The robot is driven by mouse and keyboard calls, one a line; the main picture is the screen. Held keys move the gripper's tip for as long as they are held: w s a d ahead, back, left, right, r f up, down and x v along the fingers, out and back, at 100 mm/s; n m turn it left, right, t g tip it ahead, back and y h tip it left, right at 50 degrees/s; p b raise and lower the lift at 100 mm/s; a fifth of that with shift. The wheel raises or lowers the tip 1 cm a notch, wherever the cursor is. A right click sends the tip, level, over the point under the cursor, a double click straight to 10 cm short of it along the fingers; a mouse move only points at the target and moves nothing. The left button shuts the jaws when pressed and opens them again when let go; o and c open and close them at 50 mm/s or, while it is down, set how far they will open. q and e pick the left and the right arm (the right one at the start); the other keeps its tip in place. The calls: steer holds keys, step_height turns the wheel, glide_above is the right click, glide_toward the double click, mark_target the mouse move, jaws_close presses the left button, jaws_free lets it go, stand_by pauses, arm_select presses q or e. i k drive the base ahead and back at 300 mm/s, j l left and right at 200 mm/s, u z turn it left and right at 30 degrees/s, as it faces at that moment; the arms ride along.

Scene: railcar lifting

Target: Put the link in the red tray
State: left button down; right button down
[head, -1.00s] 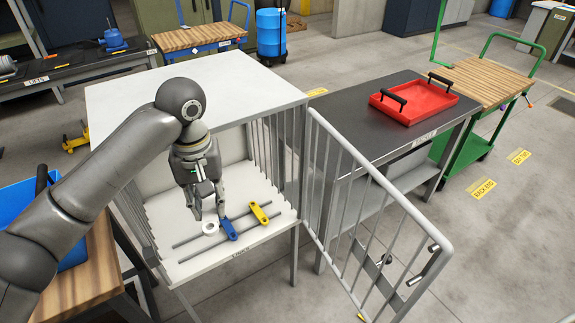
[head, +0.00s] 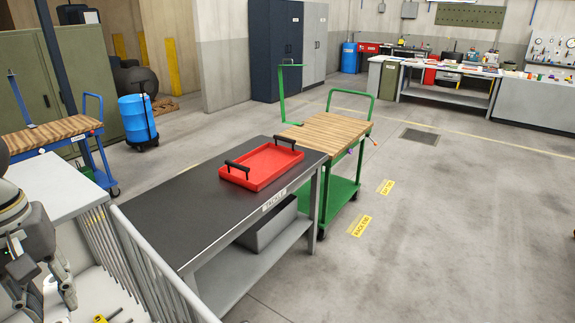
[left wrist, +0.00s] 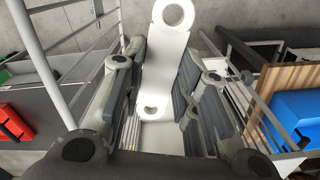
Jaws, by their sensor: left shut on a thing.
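A white link (left wrist: 166,55) with a round hole at each end stands between the fingers of my left gripper (left wrist: 160,88) in the left wrist view. The gripper is shut on it. In the head view my left gripper (head: 45,292) is at the lower left edge, at the barred cage, and the link is mostly hidden there. The red tray (head: 262,166), with two black handles, sits on the dark-topped table, to the right of the gripper. It looks empty. The tray also shows at the left edge of the left wrist view (left wrist: 14,124). My right gripper is not in view.
A yellow link (head: 104,319) shows partly at the bottom edge. A green cart with a wooden top (head: 325,132) stands behind the tray. The floor at right is clear.

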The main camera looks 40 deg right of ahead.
mark_target(268, 168)
steer(key=l, duration=0.5)
steer(key=i+l+z, duration=0.1)
steer(key=l, duration=0.35)
steer(key=i+l, duration=0.1)
steer(key=l, duration=0.35)
steer(key=i+l+z, duration=0.1)
steer(key=l, duration=0.4)
steer(key=i+l, duration=0.1)
steer(key=l, duration=0.35)
steer(key=i+l+z, duration=0.1)
steer(key=i+l, duration=0.15)
steer(key=i, duration=0.2)
steer(key=i+l, duration=0.25)
steer(key=i, duration=0.2)
steer(key=i+l+z, duration=0.15)
steer(key=i, duration=0.35)
steer(key=i+l+z, duration=0.1)
steer(key=i, duration=0.65)
